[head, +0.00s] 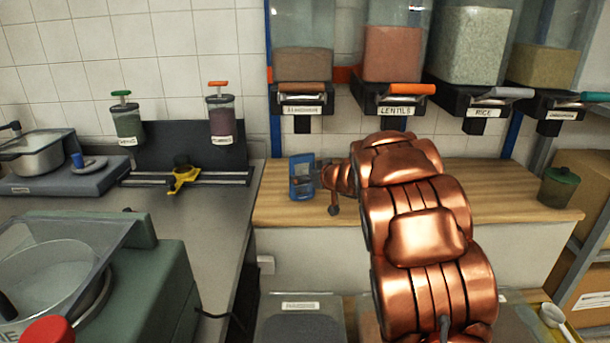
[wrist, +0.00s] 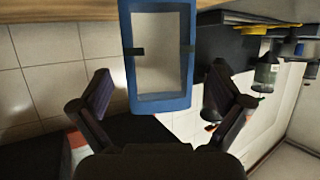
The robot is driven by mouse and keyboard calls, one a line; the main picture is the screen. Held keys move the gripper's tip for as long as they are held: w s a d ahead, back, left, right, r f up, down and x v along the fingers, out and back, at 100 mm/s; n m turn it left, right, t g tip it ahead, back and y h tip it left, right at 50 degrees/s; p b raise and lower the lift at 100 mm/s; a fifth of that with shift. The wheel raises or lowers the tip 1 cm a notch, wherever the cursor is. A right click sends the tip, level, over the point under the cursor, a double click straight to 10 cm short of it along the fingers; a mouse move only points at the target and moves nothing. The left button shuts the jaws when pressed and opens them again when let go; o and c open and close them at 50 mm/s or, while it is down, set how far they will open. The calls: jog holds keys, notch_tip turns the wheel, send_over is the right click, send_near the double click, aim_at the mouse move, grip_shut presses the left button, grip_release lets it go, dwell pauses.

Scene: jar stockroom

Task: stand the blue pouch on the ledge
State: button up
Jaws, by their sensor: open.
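The blue pouch (head: 302,177) stands upright near the left end of the wooden ledge (head: 255,205); it has a blue border and a pale middle panel. In the wrist view, where the room appears upside down, the pouch (wrist: 160,98) reaches down from the top edge. My gripper (wrist: 160,85) is open, with one finger on each side of the pouch and a visible gap to both.
Lentils (head: 393,55) and rice (head: 475,45) dispensers hang above the ledge. A dark green jar (head: 559,187) stands at its right end. To the left is a grey counter with a yellow clamp (head: 184,176) on a rail. The ledge between arm and jar looks clear.

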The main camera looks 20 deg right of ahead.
jog(key=p+v, duration=0.1)
jog(key=v, duration=0.8)
jog(key=shift+s, duration=0.25)
jog(key=shift+d+r, duration=0.1)
jog(key=s+d+f+m+g+h, duration=0.1)
jog(key=s+f+m+g+h, duration=0.2)
jog(key=s, duration=0.6)
jog(key=s+f+m+g+h, duration=0.1)
jog(key=s+g+h, duration=0.3)
jog(key=s, duration=0.5)
jog(key=s+a+f+g+y, duration=0.1)
jog(key=s+a+f+g, duration=0.1)
jog(key=s+a, duration=0.4)
jog(key=s+a+f+n+g+y, duration=0.1)
jog(key=s+a+g, duration=0.3)
jog(key=s, duration=1)
jog(key=s+a+f+n+g+y, duration=0.1)
jog(key=s+a+f+g+y, duration=0.2)
jog(key=s+a, duration=0.5)
jog(key=shift+s+a, duration=0.35)
jog(key=shift+s, duration=0.65)
